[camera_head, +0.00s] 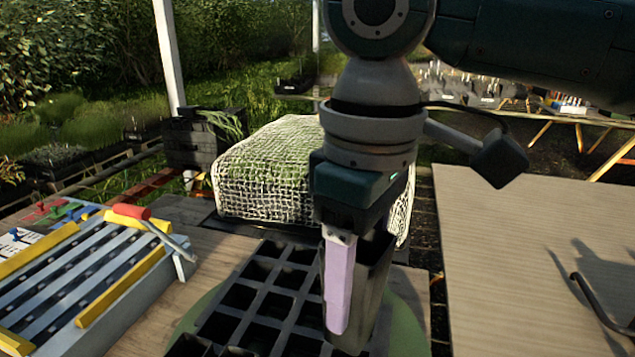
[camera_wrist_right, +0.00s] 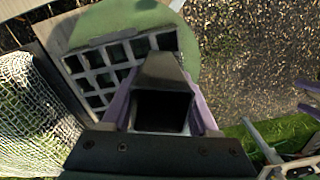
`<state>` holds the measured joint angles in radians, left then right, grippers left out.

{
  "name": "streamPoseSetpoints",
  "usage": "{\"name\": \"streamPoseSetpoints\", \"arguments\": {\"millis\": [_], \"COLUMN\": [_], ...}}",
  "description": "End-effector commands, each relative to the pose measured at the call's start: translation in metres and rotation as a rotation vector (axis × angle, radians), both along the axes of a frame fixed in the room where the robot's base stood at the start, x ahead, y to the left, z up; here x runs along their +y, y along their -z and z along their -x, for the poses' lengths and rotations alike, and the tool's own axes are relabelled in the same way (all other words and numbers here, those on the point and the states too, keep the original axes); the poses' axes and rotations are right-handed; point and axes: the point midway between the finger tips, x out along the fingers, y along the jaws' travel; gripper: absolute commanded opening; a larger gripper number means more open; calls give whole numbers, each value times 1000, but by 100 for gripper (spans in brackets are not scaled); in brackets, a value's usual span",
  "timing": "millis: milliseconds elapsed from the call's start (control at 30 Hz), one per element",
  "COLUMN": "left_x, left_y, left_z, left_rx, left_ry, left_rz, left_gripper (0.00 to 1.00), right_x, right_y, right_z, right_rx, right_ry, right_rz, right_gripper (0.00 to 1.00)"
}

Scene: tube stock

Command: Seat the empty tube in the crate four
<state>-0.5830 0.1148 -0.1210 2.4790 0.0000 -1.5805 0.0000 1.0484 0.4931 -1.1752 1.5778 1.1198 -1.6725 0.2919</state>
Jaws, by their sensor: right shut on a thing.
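The empty tube (camera_head: 371,285) is a dark, square, tapered pot with an open top. In the right wrist view the tube (camera_wrist_right: 163,108) shows its hollow inside, with a lilac finger on either side. My right gripper (camera_head: 345,318) is shut on it and points down. A dark crate with square cells (camera_head: 262,300) lies below and to the left of the tube; it also shows in the right wrist view (camera_wrist_right: 98,72). The tube overlaps the crate's right part in the head view; I cannot tell whether its lower end is inside a cell.
A blue-grey slatted rack (camera_head: 95,280) with yellow bars and a red-handled tool (camera_head: 132,212) stands left. A net-covered block (camera_head: 268,170) is behind the crate. A bare wooden board (camera_head: 530,240) lies right, with a dark curved rod (camera_head: 598,310) at its edge.

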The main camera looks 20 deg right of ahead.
Motion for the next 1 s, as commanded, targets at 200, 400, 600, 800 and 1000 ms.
{"name": "streamPoseSetpoints", "arguments": {"millis": [200, 400, 600, 800, 1000], "left_x": [1, 1, 2, 3, 3], "left_y": [16, 19, 24, 35, 48], "left_z": [-1, -2, -2, -2, -2], "left_rx": [-4, -5, -6, -7, -7], "left_ry": [-1, -1, 2, 5, 5], "left_rz": [-1, -2, -6, -10, -10], "left_gripper": [95, 95, 95, 95, 95], "right_x": [14, 17, 17, 17, 17], "right_y": [66, 81, 85, 94, 103], "right_z": [8, 10, 10, 10, 10], "right_rx": [5, 2, 1, 2, 3], "right_ry": [-230, -302, -304, -302, -301], "right_rz": [12, 18, 19, 20, 20], "right_gripper": [9, 9, 9, 9, 9]}}
